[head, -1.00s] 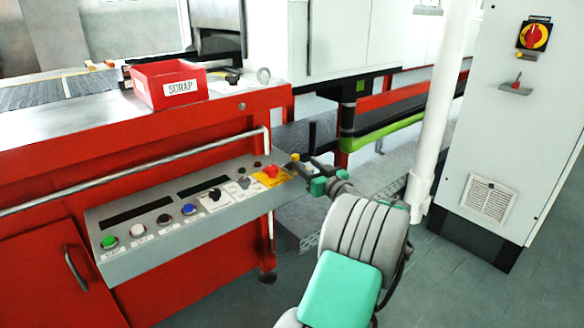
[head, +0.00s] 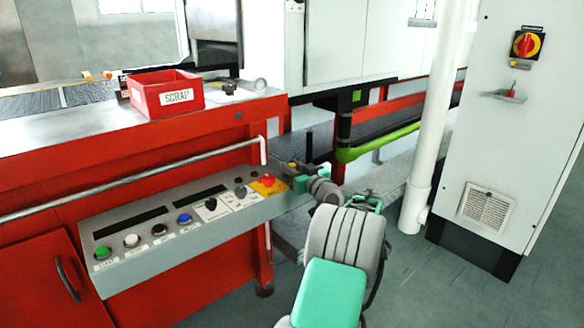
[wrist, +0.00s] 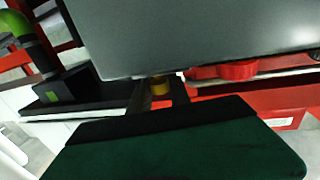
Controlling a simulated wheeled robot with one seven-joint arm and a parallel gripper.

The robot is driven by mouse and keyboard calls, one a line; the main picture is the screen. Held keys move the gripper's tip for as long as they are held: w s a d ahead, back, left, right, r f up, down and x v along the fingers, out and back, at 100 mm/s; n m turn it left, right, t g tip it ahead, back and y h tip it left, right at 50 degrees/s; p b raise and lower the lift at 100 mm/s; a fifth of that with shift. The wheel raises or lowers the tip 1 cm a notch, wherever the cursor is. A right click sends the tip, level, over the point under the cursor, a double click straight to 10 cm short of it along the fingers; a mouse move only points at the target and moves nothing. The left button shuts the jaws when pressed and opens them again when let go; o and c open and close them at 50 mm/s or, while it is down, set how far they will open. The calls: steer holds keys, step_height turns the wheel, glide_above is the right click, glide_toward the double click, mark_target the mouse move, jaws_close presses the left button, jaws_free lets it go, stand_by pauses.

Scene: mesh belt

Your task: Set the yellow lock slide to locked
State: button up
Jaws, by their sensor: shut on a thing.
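A red emergency button (head: 268,180) on a yellow plate is close to the left of my gripper. A red scrap bin (head: 165,95) stands on the red machine. A white pipe (head: 430,150) and a cabinet (head: 490,150) with a red switch (head: 527,43) stand right. Floor is clear between.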

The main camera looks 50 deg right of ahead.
jaws_close()
stand_by(0.8)
